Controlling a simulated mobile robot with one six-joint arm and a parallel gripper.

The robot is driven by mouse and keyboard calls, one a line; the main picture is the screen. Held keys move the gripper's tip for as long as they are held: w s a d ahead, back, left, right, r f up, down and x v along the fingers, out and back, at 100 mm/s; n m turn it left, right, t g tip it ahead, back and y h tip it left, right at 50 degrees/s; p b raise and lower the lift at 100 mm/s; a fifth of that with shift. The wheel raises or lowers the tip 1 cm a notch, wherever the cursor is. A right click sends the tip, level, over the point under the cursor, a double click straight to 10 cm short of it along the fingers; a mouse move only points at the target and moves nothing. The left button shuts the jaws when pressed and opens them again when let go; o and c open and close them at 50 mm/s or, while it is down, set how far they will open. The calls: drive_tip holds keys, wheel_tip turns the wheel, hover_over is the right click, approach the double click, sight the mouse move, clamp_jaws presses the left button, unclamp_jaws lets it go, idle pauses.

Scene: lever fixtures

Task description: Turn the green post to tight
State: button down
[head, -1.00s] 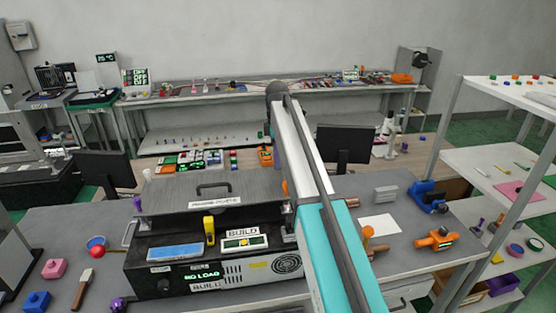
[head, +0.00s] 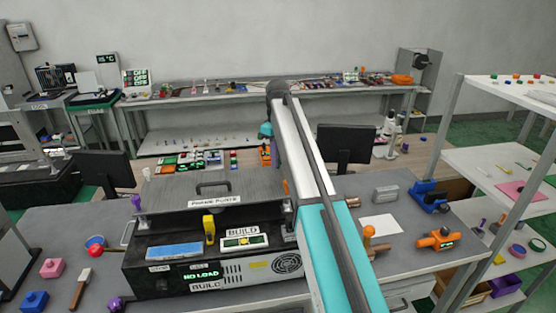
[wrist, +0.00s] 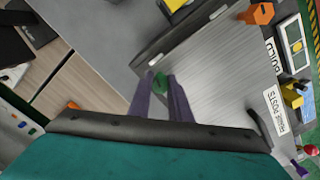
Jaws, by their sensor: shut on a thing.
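The green post (wrist: 159,83) shows in the wrist view as a small green piece between the purple fingertips of my gripper (wrist: 161,80). My gripper is shut on it, with one finger on each side. The post is at the edge of a grey metal plate labelled "PHASE POSTS" (wrist: 281,108). In the head view the labelled plate (head: 165,193) lies on top of the black build unit, and my arm hides the green post and the fingers. I cannot read the post's turn angle or any tight mark.
The black build unit (head: 150,270) has a lit "NO LOAD" display, a yellow lever (head: 209,230) and a "BUILD" panel (head: 243,240). In the wrist view an orange piece (wrist: 257,13) is near the plate's far edge. Dark monitors (head: 343,148) stand behind the bench.

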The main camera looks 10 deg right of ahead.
drive_tip(key=shift+m, duration=2)
drive_tip(key=c, duration=1.6)
unclamp_jaws()
drive_tip(key=shift+c, duration=0.2)
drive_tip(key=shift+r, duration=0.1)
